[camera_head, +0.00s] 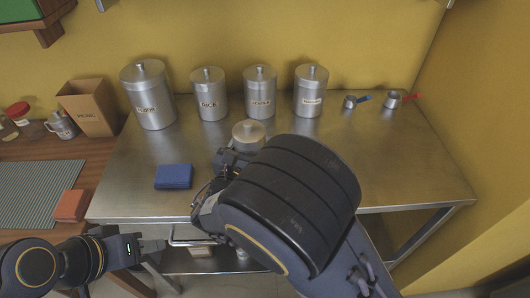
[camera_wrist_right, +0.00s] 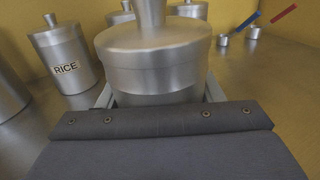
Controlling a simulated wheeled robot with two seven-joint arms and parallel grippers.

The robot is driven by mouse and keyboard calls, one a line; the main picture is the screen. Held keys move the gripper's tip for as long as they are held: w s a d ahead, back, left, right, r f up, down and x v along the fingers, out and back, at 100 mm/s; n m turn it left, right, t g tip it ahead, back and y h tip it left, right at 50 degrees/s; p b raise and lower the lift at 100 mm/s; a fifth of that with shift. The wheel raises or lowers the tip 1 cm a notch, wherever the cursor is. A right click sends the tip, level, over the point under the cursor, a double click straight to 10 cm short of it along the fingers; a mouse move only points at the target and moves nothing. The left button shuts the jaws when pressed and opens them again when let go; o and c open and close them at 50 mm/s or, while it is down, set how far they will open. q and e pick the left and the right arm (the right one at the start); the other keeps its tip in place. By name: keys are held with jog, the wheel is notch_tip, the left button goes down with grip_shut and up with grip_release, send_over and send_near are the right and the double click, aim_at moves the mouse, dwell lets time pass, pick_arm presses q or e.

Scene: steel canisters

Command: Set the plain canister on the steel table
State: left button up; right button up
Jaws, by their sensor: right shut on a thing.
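The plain canister, brushed steel with a knobbed lid, shows its lid (camera_head: 248,131) over the middle of the steel table (camera_head: 400,155) in the head view. It fills the middle of the right wrist view (camera_wrist_right: 155,55), and no label shows on it. My right gripper (camera_wrist_right: 160,97) is shut on the canister, one finger on each side. My right arm and gripper body hide the canister's lower part, so I cannot tell whether its base touches the table. My left gripper (camera_head: 152,247) is low at the left, in front of the table and away from the canister; its finger gap is unclear.
Several labelled canisters stand along the back, among them the rice canister (camera_head: 210,98). A blue sponge (camera_head: 173,177) lies at the left front. A blue-handled cup (camera_head: 351,102) and a red-handled cup (camera_head: 393,100) are at the back right. The table's right part is clear.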

jog(key=shift+w+d+f, duration=0.2)
jog(key=shift+w+f, duration=0.05)
jog(key=shift+f, duration=0.15)
jog(key=shift+d+f+b, duration=0.15)
jog(key=shift+f+b, duration=0.1)
jog(key=shift+b, duration=0.1)
jog(key=f+b, duration=0.2)
jog(key=f, duration=0.1)
jog(key=shift+w+d, duration=0.2)
jog(key=shift+w, duration=0.1)
jog(key=shift+a+f+b, duration=0.1)
jog(key=shift+f+b, duration=0.1)
jog(key=shift+b, duration=0.25)
jog(key=shift+s+a+r, duration=0.1)
jog(key=shift+r, duration=0.05)
jog(key=o, duration=1.1)
jog(key=shift+o, duration=0.2)
